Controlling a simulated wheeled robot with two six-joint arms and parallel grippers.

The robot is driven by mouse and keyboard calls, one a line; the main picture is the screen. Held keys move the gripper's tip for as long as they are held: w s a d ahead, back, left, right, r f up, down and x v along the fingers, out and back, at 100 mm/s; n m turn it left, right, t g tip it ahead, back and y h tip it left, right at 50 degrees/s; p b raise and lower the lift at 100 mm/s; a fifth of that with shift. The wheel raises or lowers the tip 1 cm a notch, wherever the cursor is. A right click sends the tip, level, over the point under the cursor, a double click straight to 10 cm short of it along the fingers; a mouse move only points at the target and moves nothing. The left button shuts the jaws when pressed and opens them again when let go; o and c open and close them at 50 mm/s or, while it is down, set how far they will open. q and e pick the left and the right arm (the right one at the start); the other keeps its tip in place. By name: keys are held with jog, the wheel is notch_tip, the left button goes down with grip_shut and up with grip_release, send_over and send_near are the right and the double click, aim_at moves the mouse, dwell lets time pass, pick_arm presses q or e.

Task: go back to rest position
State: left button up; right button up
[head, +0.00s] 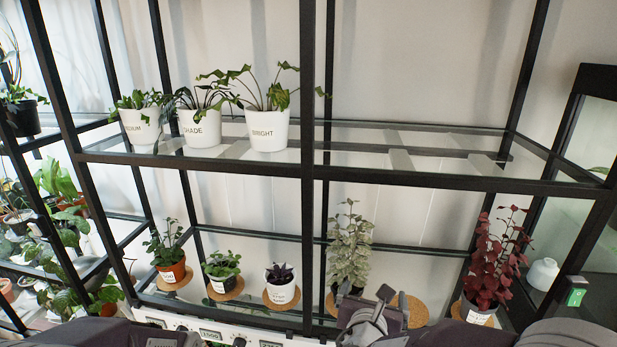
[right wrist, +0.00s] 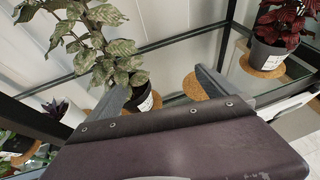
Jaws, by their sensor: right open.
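My right gripper (head: 394,295) is at the lower shelf's front, by a tall pale-leaved plant (head: 349,245). In the right wrist view the gripper (right wrist: 161,80) is open, with nothing between its fingers. The pale plant (right wrist: 98,50) stands upright just beyond the left finger, its pot partly hidden; I cannot tell whether they touch. A bare cork mat (right wrist: 193,88) shows behind the right finger. My left gripper is not in view; only dark parts of my arms show along the bottom edge of the head view.
Three white labelled pots, one marked SHADE (head: 200,128), stand on the upper glass shelf, whose right part is clear. Below are a terracotta pot (head: 173,270), two small pots and a red-leaved plant (head: 492,262). Black frame posts (head: 308,200) and rails stand close.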

jog(key=s+d+f+m+g+h+p, duration=0.35)
jog(key=s+d+m+g, duration=0.55)
jog(key=s+d+m, duration=0.4)
pick_arm(q)
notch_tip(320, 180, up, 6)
jog(key=p, duration=0.1)
pick_arm(e)
jog(key=s+a+f+m+g+y, duration=0.1)
jog(key=a+m+y, duration=0.3)
jog(key=m, duration=0.5)
jog(key=s+a+f+m+g+y, duration=0.1)
jog(key=a+f+m+y, duration=0.3)
jog(key=a+m, duration=0.3)
jog(key=m, duration=0.3)
jog(key=shift+s+f, duration=0.3)
